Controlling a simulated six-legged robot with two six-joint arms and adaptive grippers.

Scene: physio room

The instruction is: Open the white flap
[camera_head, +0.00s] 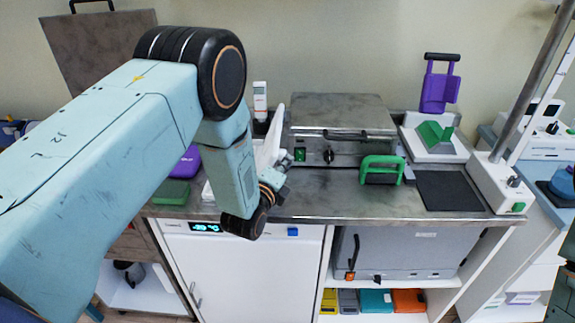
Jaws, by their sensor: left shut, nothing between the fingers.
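A thin white flap (268,145) stands tilted up on the counter, just behind my left gripper in the picture. Its lower part is hidden by my left arm. A bit of a white body (207,192) shows to the left of my wrist; I cannot tell for sure that it belongs to the flap. My left gripper (279,182) is shut and empty, close in front of the flap's lower right side. I cannot tell whether it touches the flap. My right gripper does not show.
A grey metal box (340,112) with a handle stands right of the flap, with a green-handled item (382,170) before it. A white and orange device (260,101) stands behind. A green block (171,192) lies left. A dark mat (449,191) lies right.

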